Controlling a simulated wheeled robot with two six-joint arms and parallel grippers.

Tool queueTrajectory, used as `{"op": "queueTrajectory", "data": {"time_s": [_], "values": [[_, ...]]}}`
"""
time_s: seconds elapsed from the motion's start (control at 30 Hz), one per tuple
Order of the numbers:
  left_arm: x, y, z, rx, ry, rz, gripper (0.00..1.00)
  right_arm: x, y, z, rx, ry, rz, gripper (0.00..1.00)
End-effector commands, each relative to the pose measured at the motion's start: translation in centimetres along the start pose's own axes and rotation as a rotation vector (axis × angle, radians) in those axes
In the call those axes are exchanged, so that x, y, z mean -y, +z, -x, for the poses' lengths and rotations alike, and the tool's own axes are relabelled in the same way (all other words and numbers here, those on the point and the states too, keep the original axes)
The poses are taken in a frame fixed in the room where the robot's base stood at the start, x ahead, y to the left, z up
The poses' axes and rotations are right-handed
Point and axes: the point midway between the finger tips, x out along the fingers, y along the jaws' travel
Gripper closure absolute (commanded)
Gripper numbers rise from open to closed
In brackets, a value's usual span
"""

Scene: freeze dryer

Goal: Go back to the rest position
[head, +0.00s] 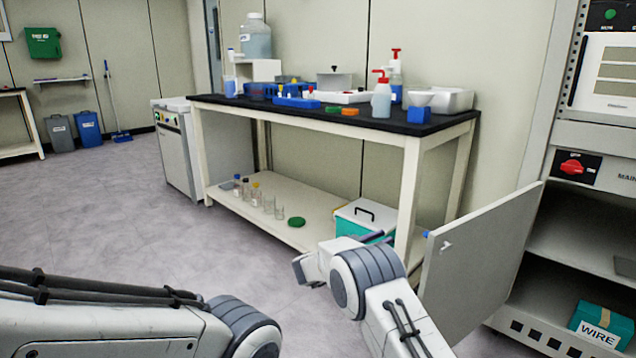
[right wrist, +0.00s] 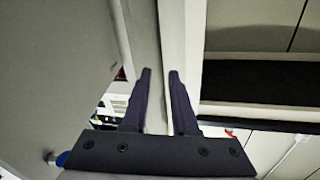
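My right gripper (right wrist: 160,74) shows in the right wrist view with its two dark fingers apart and nothing held between them. A pale upright strip shows behind the fingers. In the head view my right arm reaches in from the bottom, left of an open grey door (head: 478,262); its fingers are hard to make out there. My left arm comes in at the lower left of the head view, and its gripper is out of the picture.
The open door hangs from a cabinet (head: 551,135) with a red switch (head: 571,167) and a WIRE box (head: 600,325). A black-topped bench (head: 440,122) with bottles stands ahead; glassware and a teal-white box (head: 365,220) sit on its lower shelf.

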Motion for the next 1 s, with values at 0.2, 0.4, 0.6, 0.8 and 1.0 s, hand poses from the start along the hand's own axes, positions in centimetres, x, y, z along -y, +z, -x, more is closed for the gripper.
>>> {"op": "queueTrajectory", "data": {"time_s": [0.2, 0.4, 0.6, 0.8, 1.0], "values": [[0.0, 0.0, 0.0, 0.0, 0.0, 0.0, 0.5, 3.8, -4.2, -0.8, 0.247, -0.493, 0.045, 0.73], [0.0, 0.0, 0.0, 0.0, 0.0, 0.0, 0.5, -2.7, -2.9, 5.2, 0.629, -0.783, 0.254, 0.73], [0.0, 0.0, 0.0, 0.0, 0.0, 0.0, 0.5, -14.8, -0.7, 11.8, 0.974, -0.846, 0.504, 0.73], [0.0, 0.0, 0.0, 0.0, 0.0, 0.0, 0.5, -22.9, -0.1, 15.3, 1.15, -0.818, 0.658, 0.73], [0.0, 0.0, 0.0, 0.0, 0.0, 0.0, 0.5, -29.3, -0.1, 17.6, 1.269, -0.77, 0.773, 0.73]]}}
